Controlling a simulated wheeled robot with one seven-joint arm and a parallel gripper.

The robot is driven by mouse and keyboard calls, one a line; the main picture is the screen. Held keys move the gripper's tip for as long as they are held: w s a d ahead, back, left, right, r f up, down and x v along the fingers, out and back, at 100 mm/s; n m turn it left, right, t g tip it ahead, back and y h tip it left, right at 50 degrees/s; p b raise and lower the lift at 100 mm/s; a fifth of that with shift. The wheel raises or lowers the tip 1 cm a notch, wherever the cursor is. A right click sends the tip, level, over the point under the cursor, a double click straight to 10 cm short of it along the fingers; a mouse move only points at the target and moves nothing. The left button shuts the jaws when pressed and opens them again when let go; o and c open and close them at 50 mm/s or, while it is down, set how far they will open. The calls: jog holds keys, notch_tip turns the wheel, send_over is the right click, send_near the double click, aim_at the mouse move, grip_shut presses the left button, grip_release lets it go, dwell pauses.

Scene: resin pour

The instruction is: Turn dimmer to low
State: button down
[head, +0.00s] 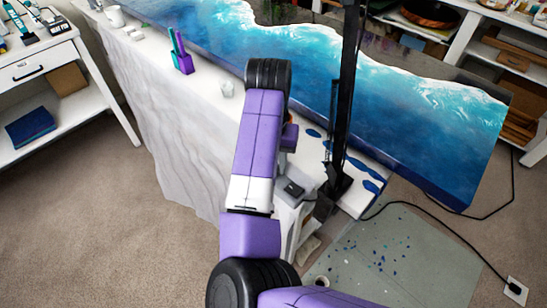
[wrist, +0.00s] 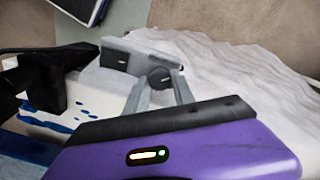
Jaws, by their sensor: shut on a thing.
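The dimmer shows in the wrist view as a small round dark knob (wrist: 160,78) at the front of a grey-white box (wrist: 150,47) with a dark plate on its left. My gripper (wrist: 161,84) reaches up to it with two grey fingers, one on each side of the knob, and is shut on the knob. The knob's marking and setting are too small to read. In the head view my purple arm hides the gripper and the knob.
A black upright stand (head: 339,183) rises close to the right of my arm. A blue wave-patterned panel (head: 420,120) stands behind it. A white draped table (head: 165,120) lies to the left, holding a purple holder (head: 184,63). A black cable (head: 440,225) crosses the floor at right.

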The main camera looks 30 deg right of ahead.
dwell(0.3)
jog(key=c, duration=1.1)
grip_release()
jog(key=shift+o, duration=0.2)
notch_tip(320, 180, up, 7)
jog(key=shift+w+a+f+p, duration=0.1)
jog(key=shift+f+p, duration=0.1)
jog(key=shift+p, duration=0.6)
jog(key=shift+r, duration=0.6)
